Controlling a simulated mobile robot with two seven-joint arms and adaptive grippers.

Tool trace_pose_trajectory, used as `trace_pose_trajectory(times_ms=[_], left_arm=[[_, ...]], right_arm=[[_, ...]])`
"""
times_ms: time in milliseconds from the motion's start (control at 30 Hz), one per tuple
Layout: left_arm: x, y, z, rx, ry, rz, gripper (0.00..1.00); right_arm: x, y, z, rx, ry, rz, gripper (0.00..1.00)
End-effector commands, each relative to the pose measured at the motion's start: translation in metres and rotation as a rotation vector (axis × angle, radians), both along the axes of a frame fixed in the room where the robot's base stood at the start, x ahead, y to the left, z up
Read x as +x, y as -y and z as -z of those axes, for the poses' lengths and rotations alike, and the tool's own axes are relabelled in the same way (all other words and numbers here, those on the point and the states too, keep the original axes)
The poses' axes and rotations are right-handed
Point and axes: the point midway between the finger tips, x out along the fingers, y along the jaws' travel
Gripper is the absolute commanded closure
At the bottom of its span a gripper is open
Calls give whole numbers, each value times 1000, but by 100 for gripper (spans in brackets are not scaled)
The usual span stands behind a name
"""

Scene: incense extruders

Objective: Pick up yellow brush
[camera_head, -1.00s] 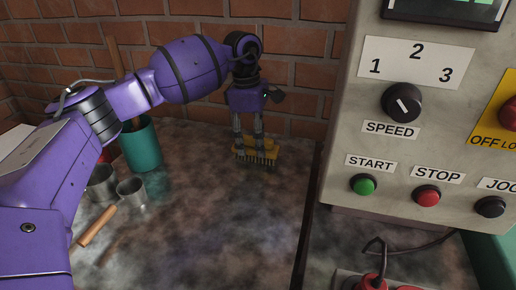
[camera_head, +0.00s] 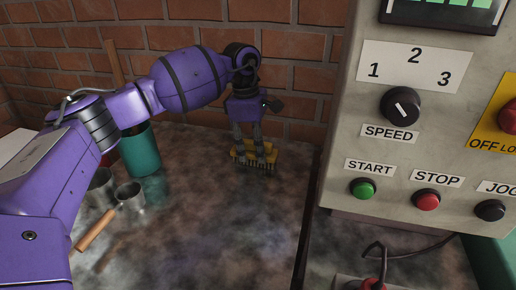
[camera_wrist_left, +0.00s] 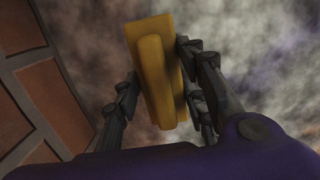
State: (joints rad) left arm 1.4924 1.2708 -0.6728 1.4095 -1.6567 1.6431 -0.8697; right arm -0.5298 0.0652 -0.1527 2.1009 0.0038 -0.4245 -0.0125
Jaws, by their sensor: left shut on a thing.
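The yellow brush (camera_head: 262,158) has a yellow block body and dark bristles pointing down. It is at the back of the mottled table, near the brick wall. My left gripper (camera_head: 254,147) reaches down from above, with its fingers on either side of the brush body. In the left wrist view, the brush (camera_wrist_left: 158,72) lies between the dark fingers of my left gripper (camera_wrist_left: 160,88), which is shut on it. I cannot tell whether the bristles touch the table. My right gripper is not in view.
A grey control panel (camera_head: 350,140) fills the right. The brick wall (camera_head: 300,70) is close behind. The front middle table (camera_head: 215,235) is clear.

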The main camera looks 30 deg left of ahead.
Motion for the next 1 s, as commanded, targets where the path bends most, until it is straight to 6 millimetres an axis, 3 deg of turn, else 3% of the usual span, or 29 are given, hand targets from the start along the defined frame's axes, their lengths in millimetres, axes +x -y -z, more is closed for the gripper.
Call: trace_pose_trajectory(times_ms=[167,300,567,800,1000], left_arm=[[1,0,-14,-1,3,0,90],[-1,0,-37,-1,5,0,90],[-50,15,-95,3,7,2,90],[-102,32,-115,3,3,2,90],[-125,41,-126,0,1,1,90]], right_arm=[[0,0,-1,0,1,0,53],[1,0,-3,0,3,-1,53],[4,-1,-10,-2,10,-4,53],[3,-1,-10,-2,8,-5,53],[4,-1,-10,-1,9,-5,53]])
